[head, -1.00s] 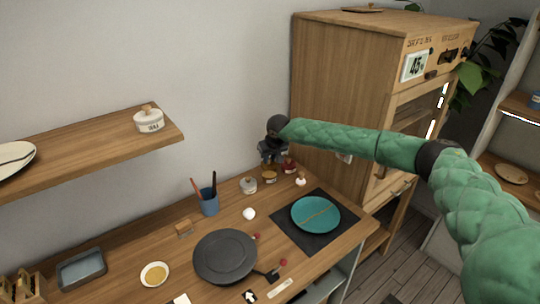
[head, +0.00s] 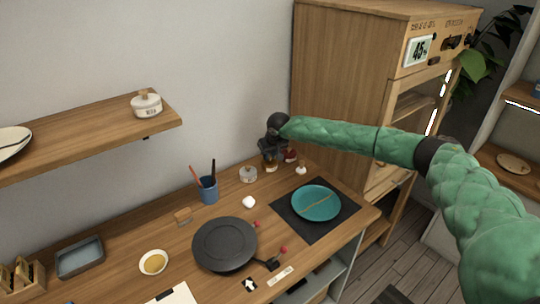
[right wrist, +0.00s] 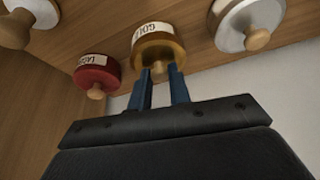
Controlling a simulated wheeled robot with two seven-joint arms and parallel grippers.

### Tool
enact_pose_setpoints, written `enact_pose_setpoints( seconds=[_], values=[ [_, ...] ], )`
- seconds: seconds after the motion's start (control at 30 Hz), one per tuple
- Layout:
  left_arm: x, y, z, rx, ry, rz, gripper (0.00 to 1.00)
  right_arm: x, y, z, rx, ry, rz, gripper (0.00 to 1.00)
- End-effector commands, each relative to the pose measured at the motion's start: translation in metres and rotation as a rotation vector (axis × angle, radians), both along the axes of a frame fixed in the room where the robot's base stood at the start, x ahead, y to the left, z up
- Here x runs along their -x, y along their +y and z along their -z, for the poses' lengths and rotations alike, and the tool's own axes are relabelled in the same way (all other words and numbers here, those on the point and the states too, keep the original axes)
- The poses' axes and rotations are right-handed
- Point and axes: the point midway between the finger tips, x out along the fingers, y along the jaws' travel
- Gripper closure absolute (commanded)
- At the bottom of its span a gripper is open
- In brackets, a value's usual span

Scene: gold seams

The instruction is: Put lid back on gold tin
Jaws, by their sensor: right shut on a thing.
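The gold tin (right wrist: 151,30), with a white label, stands at the back of the worktop between a red tin and a white tin. In the head view the gold tin (head: 270,167) is partly hidden under my right gripper (head: 269,155). In the right wrist view the blue fingers of my right gripper (right wrist: 160,72) are shut on the wooden knob of a gold lid (right wrist: 160,50). The lid is at the top of the gold tin; I cannot tell whether it is fully seated. My left gripper is not in view.
The red tin (right wrist: 97,75) and white tin (right wrist: 248,22) stand close on either side. A blue pen cup (head: 208,190), black pan (head: 225,244) and teal plate (head: 316,203) are on the worktop (head: 120,240). The cabinet (head: 335,90) stands close at right.

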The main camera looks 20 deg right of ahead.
Motion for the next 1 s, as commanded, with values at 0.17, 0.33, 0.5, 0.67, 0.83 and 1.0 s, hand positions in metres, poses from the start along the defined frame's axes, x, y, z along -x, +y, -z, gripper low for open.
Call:
enact_pose_setpoints(
  seconds=[0.17,0.33,0.5,0.67,0.83,1.0],
  values=[
    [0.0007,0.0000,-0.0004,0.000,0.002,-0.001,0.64,0.0001,0.0000,0.0001,0.000,0.000,0.000,1.00],
    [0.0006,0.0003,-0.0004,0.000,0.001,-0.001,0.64,0.0000,0.0001,0.0001,0.000,0.000,0.000,1.00],
    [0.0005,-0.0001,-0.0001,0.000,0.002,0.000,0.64,0.0001,0.0001,0.0001,0.000,0.000,0.000,1.00],
    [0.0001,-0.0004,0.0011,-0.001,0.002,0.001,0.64,0.0000,0.0001,0.0004,0.000,0.000,0.000,1.00],
    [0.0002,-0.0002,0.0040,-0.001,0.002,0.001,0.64,0.0002,0.0001,0.0007,0.000,0.000,0.000,1.00],
    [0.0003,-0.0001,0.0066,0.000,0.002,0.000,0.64,0.0002,0.0002,0.0003,0.000,0.000,0.000,1.00]
  ],
)
